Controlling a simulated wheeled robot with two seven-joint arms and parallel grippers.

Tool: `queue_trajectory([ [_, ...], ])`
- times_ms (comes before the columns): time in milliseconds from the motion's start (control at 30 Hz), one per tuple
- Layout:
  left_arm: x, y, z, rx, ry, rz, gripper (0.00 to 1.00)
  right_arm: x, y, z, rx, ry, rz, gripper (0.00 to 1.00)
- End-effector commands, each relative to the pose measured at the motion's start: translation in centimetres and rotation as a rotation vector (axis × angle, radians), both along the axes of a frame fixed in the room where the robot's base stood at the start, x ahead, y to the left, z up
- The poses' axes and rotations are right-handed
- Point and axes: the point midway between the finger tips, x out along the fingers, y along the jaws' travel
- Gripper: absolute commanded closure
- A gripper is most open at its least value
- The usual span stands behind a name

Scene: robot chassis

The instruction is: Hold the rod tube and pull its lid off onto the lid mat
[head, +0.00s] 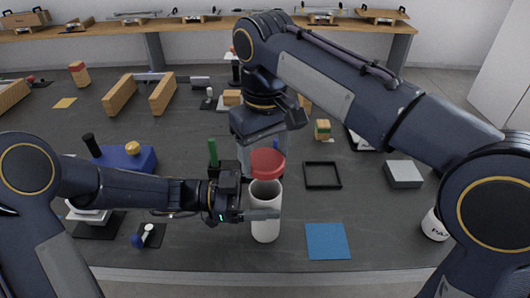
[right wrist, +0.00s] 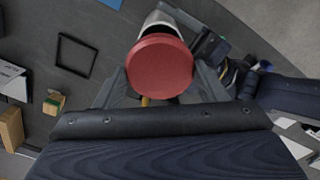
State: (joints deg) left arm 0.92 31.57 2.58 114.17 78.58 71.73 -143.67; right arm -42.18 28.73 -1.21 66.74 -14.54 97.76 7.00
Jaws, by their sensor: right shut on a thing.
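The rod tube (head: 265,230) is a white upright cylinder in the head view, and its open top shows. My left gripper (head: 262,214) is closed around its upper side, with one finger across the front. The red round lid (head: 267,163) is just above the tube's mouth, apart from it. My right gripper (right wrist: 160,90) is shut on the lid, which fills the space between its fingers in the right wrist view (right wrist: 160,66). In the head view its fingertips are largely hidden behind the lid. A blue square mat (head: 327,241) lies bare to the right of the tube.
A black square frame (head: 322,175) and a grey block (head: 403,174) lie right of the tube. A blue box (head: 127,160) with knobs is at the left. A white cup (head: 434,225) stands at the right, partly behind my arm. The table around the blue mat is clear.

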Motion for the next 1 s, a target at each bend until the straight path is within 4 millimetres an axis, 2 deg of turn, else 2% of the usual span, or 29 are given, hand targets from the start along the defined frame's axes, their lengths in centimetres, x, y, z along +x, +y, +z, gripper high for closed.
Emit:
queue_trajectory([
  [67, 0.0, 0.0, 0.0, 0.000, 0.000, 0.000, 0.14, 0.0, 0.0, 0.0, 0.000, 0.000, 0.000, 0.63],
  [333, 0.0, 0.1, 0.0, 0.000, 0.000, 0.000, 0.14, 0.0, 0.0, 0.0, 0.000, 0.000, 0.000, 0.63],
  [467, 0.1, 1.1, -0.1, 0.000, -0.001, 0.002, 0.14, 0.0, 0.0, -0.3, 0.000, 0.000, 0.000, 0.63],
  [800, 0.1, 8.0, -0.2, 0.000, -0.002, 0.006, 0.14, 0.0, 0.0, -1.4, 0.000, 0.000, 0.000, 0.63],
  [1000, 0.1, 11.0, -0.1, 0.000, -0.001, 0.004, 0.14, 0.0, 0.0, -1.8, 0.000, 0.000, 0.000, 0.63],
])
